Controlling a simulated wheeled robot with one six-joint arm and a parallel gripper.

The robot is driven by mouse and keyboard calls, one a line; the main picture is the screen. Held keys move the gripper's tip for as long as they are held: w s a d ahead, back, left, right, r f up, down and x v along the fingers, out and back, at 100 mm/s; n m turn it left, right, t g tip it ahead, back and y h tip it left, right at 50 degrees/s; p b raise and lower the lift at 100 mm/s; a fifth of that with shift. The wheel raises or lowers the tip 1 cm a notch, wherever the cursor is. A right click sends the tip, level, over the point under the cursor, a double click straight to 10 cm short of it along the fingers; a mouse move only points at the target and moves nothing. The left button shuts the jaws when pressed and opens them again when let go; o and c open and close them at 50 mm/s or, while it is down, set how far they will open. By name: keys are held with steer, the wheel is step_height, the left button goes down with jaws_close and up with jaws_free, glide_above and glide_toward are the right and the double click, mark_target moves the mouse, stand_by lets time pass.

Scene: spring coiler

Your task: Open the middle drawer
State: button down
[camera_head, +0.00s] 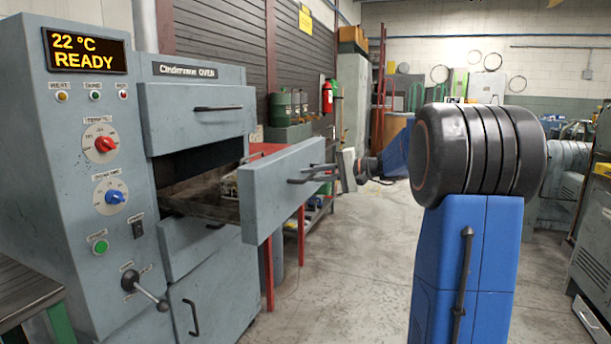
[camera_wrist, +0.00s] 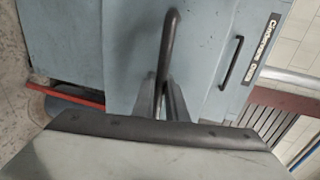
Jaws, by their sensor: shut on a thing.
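The middle drawer (camera_head: 275,205) of the grey-blue oven stands pulled well out, with its front panel far from the oven body and a dark opening behind it. Its dark bar handle (camera_head: 305,179) is on the outer face. My gripper (camera_head: 328,172) reaches in from the right and is shut on this handle. In the wrist view the handle (camera_wrist: 170,40) runs down between the fingers of my gripper (camera_wrist: 163,92). Part of the grip is hidden by the fingers. Something small and yellowish (camera_head: 228,187) shows inside the drawer, partly hidden by the front panel.
The top drawer (camera_head: 200,120) is closed. Below the opening are a lower drawer (camera_head: 195,245) and a door (camera_head: 215,295) with a handle. A control panel (camera_head: 95,180) is at left. A red-legged bench (camera_head: 267,270) stands behind the drawer. Floor (camera_head: 340,270) in front is clear.

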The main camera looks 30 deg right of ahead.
steer(key=c, duration=1.8)
jaws_free()
steer(key=shift+o, duration=0.2)
steer(key=shift+s+d, duration=0.1)
steer(key=v, duration=1.7)
steer(key=shift+s+f, duration=0.1)
